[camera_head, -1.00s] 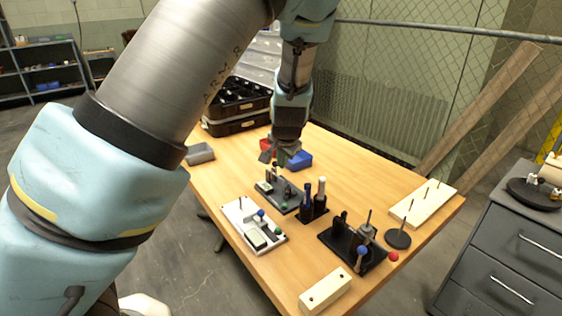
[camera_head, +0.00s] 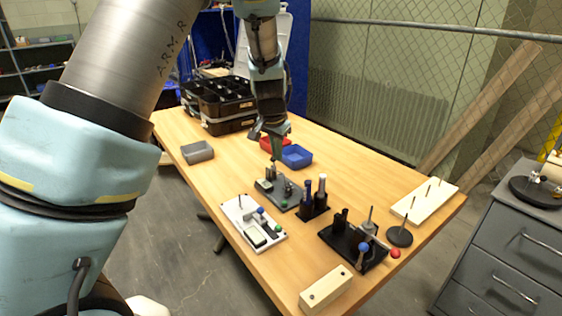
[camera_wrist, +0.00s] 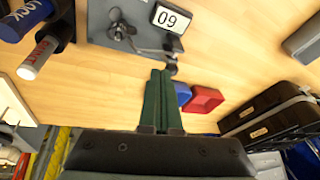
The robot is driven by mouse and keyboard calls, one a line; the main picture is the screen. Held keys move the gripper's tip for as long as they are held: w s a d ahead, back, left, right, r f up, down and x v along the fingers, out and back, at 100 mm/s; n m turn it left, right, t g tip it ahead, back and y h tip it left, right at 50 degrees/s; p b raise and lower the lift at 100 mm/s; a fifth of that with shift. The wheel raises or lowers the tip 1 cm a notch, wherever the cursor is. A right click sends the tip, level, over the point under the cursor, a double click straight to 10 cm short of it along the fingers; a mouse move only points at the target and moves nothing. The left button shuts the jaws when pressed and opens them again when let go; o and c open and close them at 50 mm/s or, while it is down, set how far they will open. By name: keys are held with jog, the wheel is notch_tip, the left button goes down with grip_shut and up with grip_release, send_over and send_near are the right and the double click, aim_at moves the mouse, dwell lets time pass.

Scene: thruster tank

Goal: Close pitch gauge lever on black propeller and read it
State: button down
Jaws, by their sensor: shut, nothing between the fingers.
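A grey gauge plate (camera_head: 290,197) with small dark metal parts stands mid-table in the head view. In the wrist view, the grey plate (camera_wrist: 100,22) bears a white-framed display (camera_wrist: 167,18), whose digits look like "09" in that picture. A dark arm on the plate ends in a round knob (camera_wrist: 171,68) just beyond my fingertips. I cannot tell whether this arm is the lever, or clearly make out the propeller. My gripper (camera_head: 274,155) hangs just behind the plate. In the wrist view, its green fingers (camera_wrist: 160,72) are together and empty, apart from the plate.
A white fixture (camera_head: 241,218) and a black fixture (camera_head: 374,258) stand nearer the front. Upright markers (camera_head: 321,185) stand right of the gauge. Blue (camera_head: 297,156) and red (camera_head: 272,142) bins lie behind, and a grey bin (camera_head: 197,151) at left.

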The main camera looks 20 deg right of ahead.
jog(key=shift+w+a+r, duration=0.1)
jog(key=shift+w+r, duration=0.15)
jog(key=shift+w, duration=0.3)
jog(key=shift+s, duration=0.1)
jog(key=shift+r, duration=0.15)
dwell(0.8)
jog(key=shift+r+p, duration=0.65)
jog(key=shift+r, duration=0.05)
